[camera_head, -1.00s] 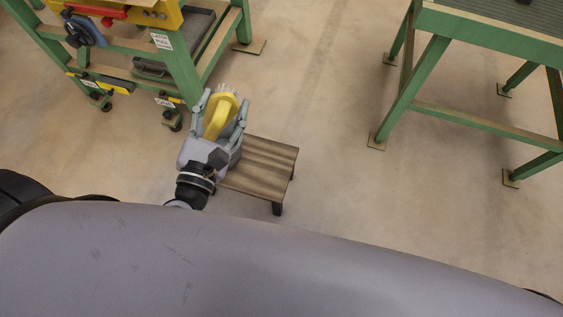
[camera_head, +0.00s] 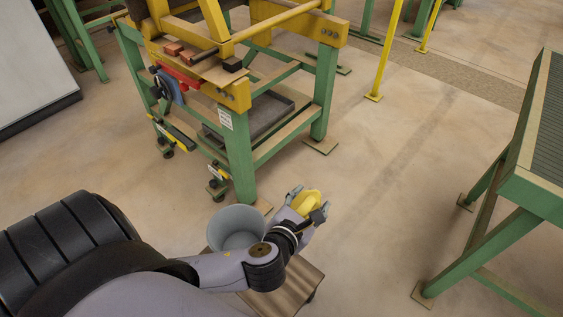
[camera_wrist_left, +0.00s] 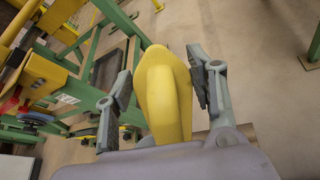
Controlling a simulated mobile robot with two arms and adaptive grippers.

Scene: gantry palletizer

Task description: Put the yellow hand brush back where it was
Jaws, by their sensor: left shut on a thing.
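The yellow hand brush (camera_head: 306,201) is in my left gripper (camera_head: 307,205), above the far end of a low wooden stool. In the left wrist view the brush (camera_wrist_left: 165,95) stands lengthwise between the two grey fingers of the gripper (camera_wrist_left: 165,85). The gripper is shut on it, and the palm hides its lower end. The wooden stool (camera_head: 296,288) is partly covered by my left arm. My right gripper is not in view.
A grey bucket (camera_head: 236,228) stands just left of the gripper, by the stool. A green and yellow frame (camera_head: 238,150) with a dark tray (camera_head: 258,116) stands beyond. A green table (camera_head: 545,130) is at the right. The floor between them is clear.

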